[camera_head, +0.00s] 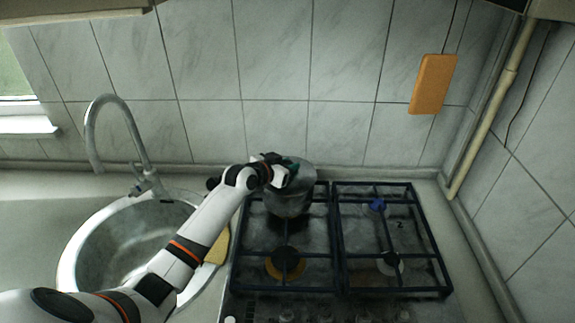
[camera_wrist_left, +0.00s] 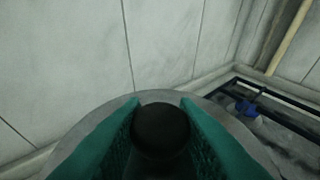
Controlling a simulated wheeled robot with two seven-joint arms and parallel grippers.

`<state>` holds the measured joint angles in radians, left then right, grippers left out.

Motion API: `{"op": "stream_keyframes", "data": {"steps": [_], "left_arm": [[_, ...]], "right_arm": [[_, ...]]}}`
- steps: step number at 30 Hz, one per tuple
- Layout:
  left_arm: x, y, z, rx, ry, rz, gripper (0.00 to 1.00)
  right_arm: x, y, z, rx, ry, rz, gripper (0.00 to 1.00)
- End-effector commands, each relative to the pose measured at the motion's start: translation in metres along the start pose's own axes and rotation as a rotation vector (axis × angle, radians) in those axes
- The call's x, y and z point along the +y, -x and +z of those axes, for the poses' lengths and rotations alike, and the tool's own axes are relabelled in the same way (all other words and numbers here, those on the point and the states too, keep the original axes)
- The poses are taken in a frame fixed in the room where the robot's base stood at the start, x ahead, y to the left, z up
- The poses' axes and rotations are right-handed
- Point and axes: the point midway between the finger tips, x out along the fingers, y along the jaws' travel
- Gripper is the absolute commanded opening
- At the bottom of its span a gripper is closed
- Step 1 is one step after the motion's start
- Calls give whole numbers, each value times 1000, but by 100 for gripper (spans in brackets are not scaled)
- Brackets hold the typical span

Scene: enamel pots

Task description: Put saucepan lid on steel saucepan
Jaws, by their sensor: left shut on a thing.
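The steel saucepan (camera_head: 289,205) stands on the back left burner of the stove, partly behind my left arm. A dark piece at the left of my wrist may be its handle. The saucepan lid (camera_head: 306,174) is a grey disc at the pot's top, partly covered by my gripper. My left gripper (camera_head: 291,168) has green fingers and is shut on the lid's knob. In the left wrist view the black knob (camera_wrist_left: 161,130) sits between both fingers, with the lid's grey rim around it. I cannot tell whether the lid rests fully on the pot. My right gripper is not in view.
The stove's black grates (camera_head: 392,292) are bare at the right and front. A round sink (camera_head: 75,262) with a tall tap (camera_head: 90,130) is at the left, with a yellow item (camera_head: 218,248) beside it. The tiled wall is close behind; an orange board (camera_head: 433,84) hangs there.

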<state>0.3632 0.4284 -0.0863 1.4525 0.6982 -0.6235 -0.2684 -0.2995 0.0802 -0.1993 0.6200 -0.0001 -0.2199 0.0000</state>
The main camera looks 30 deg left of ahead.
Motion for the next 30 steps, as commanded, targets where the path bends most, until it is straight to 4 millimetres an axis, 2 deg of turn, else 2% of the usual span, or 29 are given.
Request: {"op": "stream_keyframes", "data": {"steps": [6,7,11,22,26,30], "left_arm": [[-1,-1,-6,12,2,-2,0],[-1,-1,-6,13,2,-2,31],[-1,-1,-6,14,2,-2,52],[0,3,-9,18,0,-1,53],[0,17,-9,16,-1,0,53],[-1,41,-8,12,-3,-1,53]], "right_arm": [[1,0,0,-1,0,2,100],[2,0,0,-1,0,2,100],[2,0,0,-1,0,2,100],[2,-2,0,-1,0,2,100],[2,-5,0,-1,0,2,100],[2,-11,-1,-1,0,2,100]]}}
